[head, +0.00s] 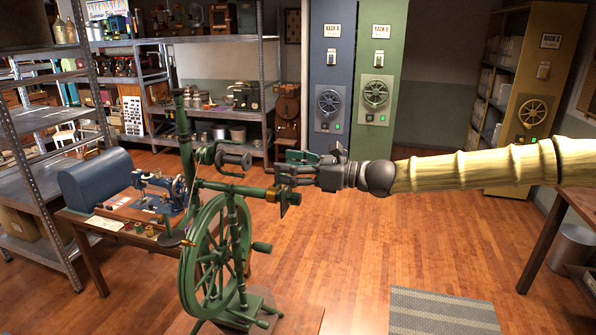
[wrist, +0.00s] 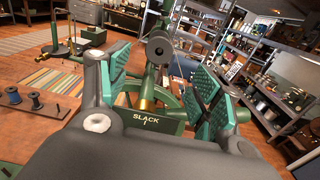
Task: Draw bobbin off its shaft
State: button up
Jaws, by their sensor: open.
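The green spinning wheel (head: 222,240) stands upright at the centre left of the head view. The dark grey bobbin (head: 233,158) lies level on its shaft near the top of the wheel. In the wrist view a dark round end (wrist: 160,50), which looks like the bobbin's, faces me with a small centre hole. My gripper (head: 283,167) is open and reaches in from the right. In the wrist view the teal-padded fingers of my gripper (wrist: 158,64) stand apart on either side of that end. Nothing is held. I cannot tell whether either finger touches the bobbin.
A green block marked SLACK (wrist: 147,121) lies just below the fingers. A table with a small sewing machine (head: 160,188) and blue case (head: 97,180) stands left of the wheel. A board of spools (wrist: 35,102) shows in the wrist view.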

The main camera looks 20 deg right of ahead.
aim_at(249, 162)
jog(key=shift+w+a+f+b, duration=0.2)
jog(key=shift+w+a+b, duration=0.15)
jog(key=shift+a, duration=0.15)
jog(key=shift+w+a+f+b, duration=0.2)
jog(key=shift+w+a, duration=0.15)
jog(key=shift+a, duration=0.15)
jog(key=shift+b+x, duration=0.7)
jog(key=shift+x, duration=0.2)
jog(key=shift+b+x, duration=0.9)
jog(key=shift+x, duration=0.35)
jog(key=shift+r+b+x, duration=0.15)
jog(key=shift+b+x, duration=0.35)
jog(key=shift+x, duration=0.25)
jog(key=shift+r+b+x, duration=0.15)
jog(key=shift+b+x, duration=0.35)
jog(key=shift+x, duration=0.2)
jog(key=shift+c, duration=0.4)
jog(key=c, duration=0.7)
jog(key=shift+d, duration=0.1)
